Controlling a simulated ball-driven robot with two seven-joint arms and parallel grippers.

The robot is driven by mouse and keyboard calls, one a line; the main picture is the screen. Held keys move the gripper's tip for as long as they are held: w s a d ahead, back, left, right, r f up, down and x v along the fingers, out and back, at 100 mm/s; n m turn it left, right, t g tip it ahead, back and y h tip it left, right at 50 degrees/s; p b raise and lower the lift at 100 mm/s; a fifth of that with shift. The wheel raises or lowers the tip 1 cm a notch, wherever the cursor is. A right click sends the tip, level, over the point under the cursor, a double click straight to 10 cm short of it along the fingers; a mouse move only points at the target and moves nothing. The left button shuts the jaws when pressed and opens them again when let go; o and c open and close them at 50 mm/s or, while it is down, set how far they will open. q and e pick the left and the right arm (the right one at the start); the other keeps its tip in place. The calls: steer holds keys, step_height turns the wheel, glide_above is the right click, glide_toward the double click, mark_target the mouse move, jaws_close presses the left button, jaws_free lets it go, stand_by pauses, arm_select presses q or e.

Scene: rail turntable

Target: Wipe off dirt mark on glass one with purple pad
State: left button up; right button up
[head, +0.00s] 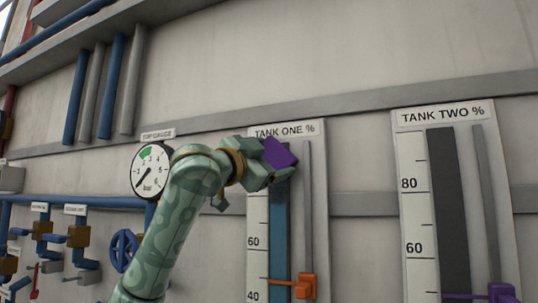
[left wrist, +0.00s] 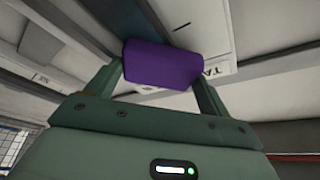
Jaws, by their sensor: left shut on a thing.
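The purple pad (head: 279,153) is in my left gripper (head: 268,170), at the top of the TANK ONE % gauge in the head view. In the left wrist view the purple pad (left wrist: 163,64) sits between the two fingers of the left gripper (left wrist: 160,80), which is shut on it. Glass one (head: 280,225) is the blue-filled vertical strip below the pad. My gripper and pad cover its upper end. I cannot tell whether the pad touches the glass. No dirt mark shows on the visible part of the glass. My right gripper is not in view.
An orange pointer (head: 305,287) sits on a slider beside glass one. The TANK TWO % gauge (head: 444,115) with a purple pointer (head: 500,293) is to the right. A round top gauge (head: 150,171), blue pipes and a blue valve wheel (head: 125,250) are left of my arm.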

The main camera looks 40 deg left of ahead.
arm_select(q)
steer(key=shift+f+b, duration=3)
steer(key=shift+f, duration=2.25)
steer(key=shift+r+p, duration=4)
steer(key=shift+r, duration=2.5)
steer(key=shift+s+d, duration=0.15)
steer(key=shift+s, duration=0.3)
steer(key=s, duration=0.2)
steer(key=s+d, duration=0.1)
steer(key=s, duration=0.1)
steer(key=shift+s+d+b, duration=0.2)
steer(key=shift+s+b, duration=0.1)
steer(key=shift+b, duration=0.05)
steer(key=shift+w, duration=0.1)
